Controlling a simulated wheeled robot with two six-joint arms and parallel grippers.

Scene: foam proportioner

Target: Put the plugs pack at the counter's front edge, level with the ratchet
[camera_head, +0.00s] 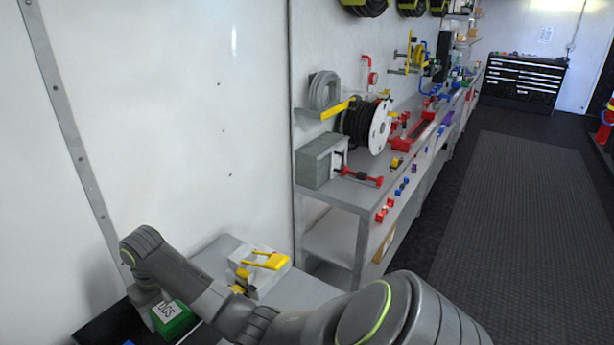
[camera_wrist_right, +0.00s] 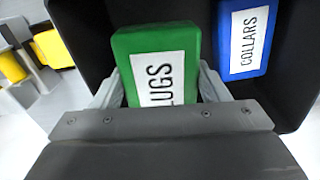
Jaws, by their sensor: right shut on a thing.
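The plugs pack (camera_head: 174,320) is a green block with a white label, at the lower left of the head view. It also shows in the right wrist view (camera_wrist_right: 155,60), between the fingers of my right gripper (camera_wrist_right: 160,88). That gripper (camera_head: 163,312) is shut on the pack, over a dark tray (camera_wrist_right: 100,20). Part of the label is hidden by the gripper. The grey counter (camera_head: 215,255) lies just right of the tray. I cannot surely tell which thing is the ratchet; a red and black tool (camera_head: 362,178) lies on the far bench. My left gripper is not in view.
A blue collars pack (camera_wrist_right: 243,38) is in the tray, right of the plugs pack. A pale block with yellow parts (camera_head: 262,263) stands on the counter. A long grey bench (camera_head: 340,197) with a grey box (camera_head: 318,163) and a cable reel (camera_head: 378,127) runs along the wall.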

